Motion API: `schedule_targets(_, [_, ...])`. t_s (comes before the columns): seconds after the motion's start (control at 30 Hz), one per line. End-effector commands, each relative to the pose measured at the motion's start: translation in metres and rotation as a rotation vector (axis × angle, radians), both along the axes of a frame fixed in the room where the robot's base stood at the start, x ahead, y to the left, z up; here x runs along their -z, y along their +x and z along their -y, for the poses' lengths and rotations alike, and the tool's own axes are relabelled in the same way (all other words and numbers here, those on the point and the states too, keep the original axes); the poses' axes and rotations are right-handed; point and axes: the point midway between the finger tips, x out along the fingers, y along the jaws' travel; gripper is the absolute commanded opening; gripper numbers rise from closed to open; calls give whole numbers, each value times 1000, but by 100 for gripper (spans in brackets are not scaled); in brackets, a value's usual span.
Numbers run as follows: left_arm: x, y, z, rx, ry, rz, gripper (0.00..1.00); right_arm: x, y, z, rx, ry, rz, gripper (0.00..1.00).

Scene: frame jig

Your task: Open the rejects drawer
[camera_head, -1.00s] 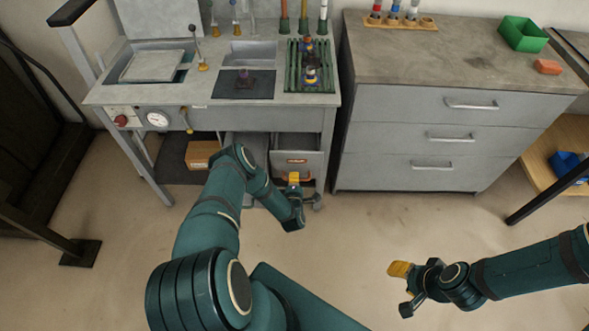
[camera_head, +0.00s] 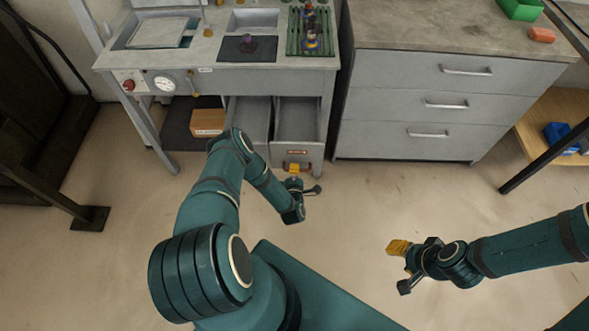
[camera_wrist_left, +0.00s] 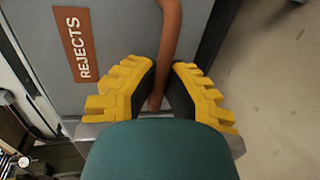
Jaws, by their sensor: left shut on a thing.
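The rejects drawer (camera_head: 297,141) is the grey drawer under the right part of the workbench, pulled out so its empty-looking inside shows from above. Its orange label reads REJECTS in the left wrist view (camera_wrist_left: 77,45). My left gripper (camera_head: 293,169) is at the drawer front, with its yellow fingers shut on the orange-brown handle (camera_wrist_left: 169,45). In the wrist view the handle passes between the two fingers. My right gripper (camera_head: 399,266) is in the air over the floor at the right, its fingers apart and empty.
Another open compartment (camera_head: 250,117) lies just left of the drawer, with a cardboard box (camera_head: 208,122) farther left on the lower shelf. A grey three-drawer cabinet (camera_head: 385,138) stands to the right. The floor in front of the drawer is clear apart from my arms.

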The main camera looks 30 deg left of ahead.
Motion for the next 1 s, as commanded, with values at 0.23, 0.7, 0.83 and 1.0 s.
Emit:
schedule_targets(0.23, [0,0,1,1,0,0,0,0,0,0,0,0,0,47])
schedule_targets(0.7, [0,-2,2,0,-1,-1,41,0,0,0,0,0,0,47])
schedule_targets(0.83, [-3,-14,9,2,-2,-2,41,0,0,0,0,0,0,47])
schedule_targets(1.0, [-10,-42,26,1,-3,-4,41,0,0,0,0,0,0,47])
